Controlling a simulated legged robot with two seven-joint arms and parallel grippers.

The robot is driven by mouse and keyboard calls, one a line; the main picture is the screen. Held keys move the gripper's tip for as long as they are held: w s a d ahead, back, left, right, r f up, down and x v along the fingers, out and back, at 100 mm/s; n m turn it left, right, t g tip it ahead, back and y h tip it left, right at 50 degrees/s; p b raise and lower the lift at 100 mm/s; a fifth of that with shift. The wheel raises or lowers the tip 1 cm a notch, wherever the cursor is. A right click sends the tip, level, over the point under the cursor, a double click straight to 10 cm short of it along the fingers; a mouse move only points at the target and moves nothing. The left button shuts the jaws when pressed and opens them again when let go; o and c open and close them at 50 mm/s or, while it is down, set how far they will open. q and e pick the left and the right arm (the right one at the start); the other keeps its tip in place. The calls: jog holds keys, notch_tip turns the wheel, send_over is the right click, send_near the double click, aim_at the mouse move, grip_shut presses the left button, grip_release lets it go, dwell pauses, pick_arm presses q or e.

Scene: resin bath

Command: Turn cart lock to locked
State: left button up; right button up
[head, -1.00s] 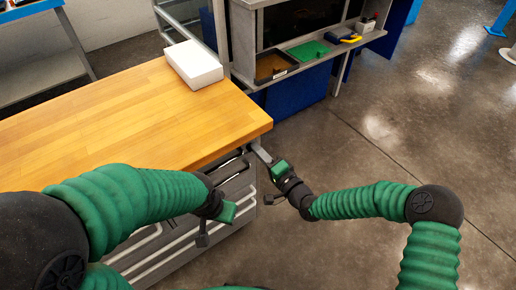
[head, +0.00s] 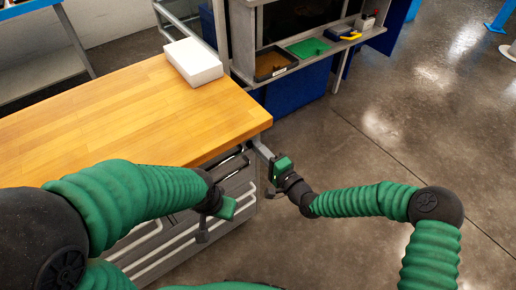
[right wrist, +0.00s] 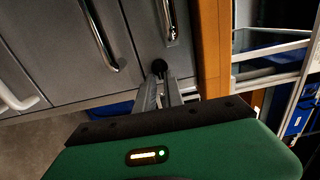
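The cart (head: 140,110) has a wooden top and grey drawers on its front. A small dark round knob (right wrist: 160,66) shows on the cart's grey frame in the right wrist view; it may be the cart lock, but its setting cannot be read. My right gripper (head: 261,149) is at the cart's near right corner. In the right wrist view its two grey fingers (right wrist: 164,86) are close together with their tips at the knob. Whether they grip it is unclear. My left gripper (head: 207,232) is in front of the drawers, apart from the knob, and its opening is unclear.
A white box (head: 193,62) lies on the cart top's far edge. A grey shelf unit behind holds a dark tray (head: 274,63) and a green mat (head: 309,48). Drawer handles (right wrist: 98,38) stand out beside my right fingers. The floor to the right is clear.

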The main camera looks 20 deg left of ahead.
jog(key=o, duration=0.3)
jog(key=shift+d+f, duration=0.1)
jog(key=shift+o, duration=0.2)
jog(key=p+v, duration=0.3)
jog(key=v, duration=1.4)
